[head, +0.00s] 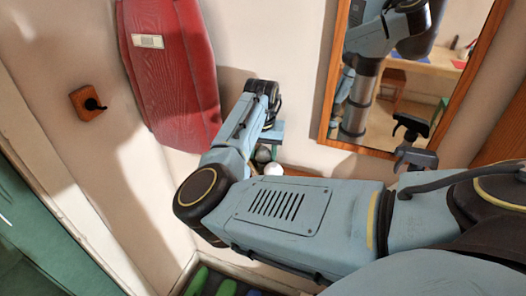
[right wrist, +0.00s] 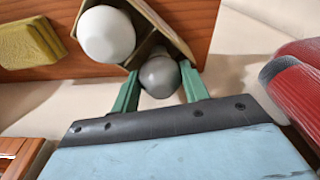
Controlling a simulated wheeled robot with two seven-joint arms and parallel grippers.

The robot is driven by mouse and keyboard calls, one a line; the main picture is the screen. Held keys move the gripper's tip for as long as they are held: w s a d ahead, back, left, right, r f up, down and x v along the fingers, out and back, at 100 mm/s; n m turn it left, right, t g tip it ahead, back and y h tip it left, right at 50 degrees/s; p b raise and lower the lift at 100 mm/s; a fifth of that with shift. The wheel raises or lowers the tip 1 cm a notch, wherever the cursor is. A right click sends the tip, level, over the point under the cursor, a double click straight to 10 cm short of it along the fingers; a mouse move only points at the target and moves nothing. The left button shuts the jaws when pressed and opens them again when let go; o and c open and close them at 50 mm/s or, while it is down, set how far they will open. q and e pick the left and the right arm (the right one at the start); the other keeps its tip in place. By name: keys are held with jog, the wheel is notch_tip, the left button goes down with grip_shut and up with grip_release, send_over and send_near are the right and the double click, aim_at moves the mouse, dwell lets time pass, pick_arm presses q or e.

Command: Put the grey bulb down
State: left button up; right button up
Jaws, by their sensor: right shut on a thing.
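The grey bulb (right wrist: 160,77) is between the green fingers of my right gripper (right wrist: 159,72) in the right wrist view. The gripper is shut on it. The bulb is at the near corner of an olive open box (right wrist: 166,24); I cannot tell whether it touches it. A white bulb (right wrist: 106,34) is in the box beside it. In the head view the grey bulb (head: 262,155) shows small below my right gripper (head: 268,148), with the white bulb (head: 273,169) just below it. My left gripper is not seen.
The box is on a wooden surface (right wrist: 205,18), beside an olive block (right wrist: 28,43). A wood-framed mirror (head: 337,75) hangs on the right. A dark hook (head: 92,104) is on the wall.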

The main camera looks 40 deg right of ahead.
jog(key=shift+f, duration=0.15)
jog(key=o, duration=1)
jog(key=shift+o, duration=0.2)
notch_tip(320, 180, up, 12)
jog(key=a, duration=0.1)
jog(key=shift+s, duration=0.45)
